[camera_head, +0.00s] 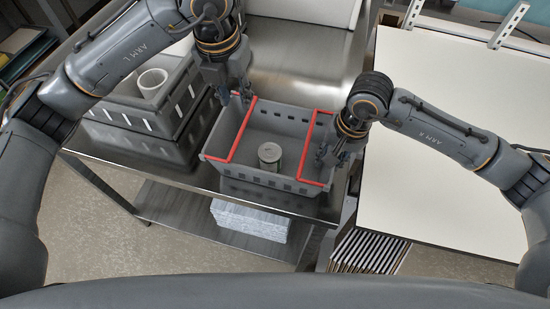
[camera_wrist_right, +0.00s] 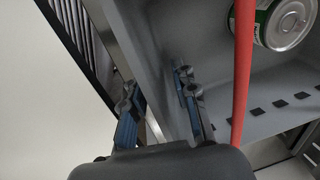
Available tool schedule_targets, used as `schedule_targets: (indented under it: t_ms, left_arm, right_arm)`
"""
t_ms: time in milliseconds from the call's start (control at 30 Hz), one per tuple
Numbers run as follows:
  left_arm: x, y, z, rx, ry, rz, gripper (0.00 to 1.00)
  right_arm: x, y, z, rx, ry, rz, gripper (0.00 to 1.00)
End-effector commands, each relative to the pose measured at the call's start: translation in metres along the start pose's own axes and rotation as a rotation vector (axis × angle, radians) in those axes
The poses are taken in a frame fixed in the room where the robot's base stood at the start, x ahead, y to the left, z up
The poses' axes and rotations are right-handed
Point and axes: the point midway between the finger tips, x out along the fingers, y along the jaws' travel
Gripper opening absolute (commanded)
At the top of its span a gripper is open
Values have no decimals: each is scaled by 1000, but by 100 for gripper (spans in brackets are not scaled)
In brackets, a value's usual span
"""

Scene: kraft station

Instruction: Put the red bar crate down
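The red bar crate (camera_head: 240,173) is a grey, open-topped box with red bars along its left and right sides. It appears level over the front of the steel table; I cannot tell whether its base touches. My right gripper (camera_head: 328,158) is at the right side. In the right wrist view its fingers (camera_wrist_right: 156,90) are apart, on either side of the crate's wall, beside the red bar (camera_wrist_right: 243,70).
Stacked grey crates (camera_head: 160,130) with a white cup (camera_head: 153,82) stand left on the steel table (camera_head: 300,78). A pale table (camera_head: 440,195) is close on the right. White stacked material (camera_head: 250,219) lies on the lower shelf.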

Motion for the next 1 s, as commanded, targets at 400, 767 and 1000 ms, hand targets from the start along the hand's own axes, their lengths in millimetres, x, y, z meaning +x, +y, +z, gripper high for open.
schedule_targets:
  t_ms: [400, 767, 1000]
  left_arm:
    - [0, 0, 0, 1, 0, 0, 30]
    - [0, 0, 0, 1, 0, 0, 30]
    - [0, 0, 0, 1, 0, 0, 30]
  right_arm:
    - [-81, 0, -2, -1, 6, -2, 28]
    - [-115, 0, 0, 0, 1, 0, 28]
    - [-116, 0, 0, 0, 1, 0, 28]
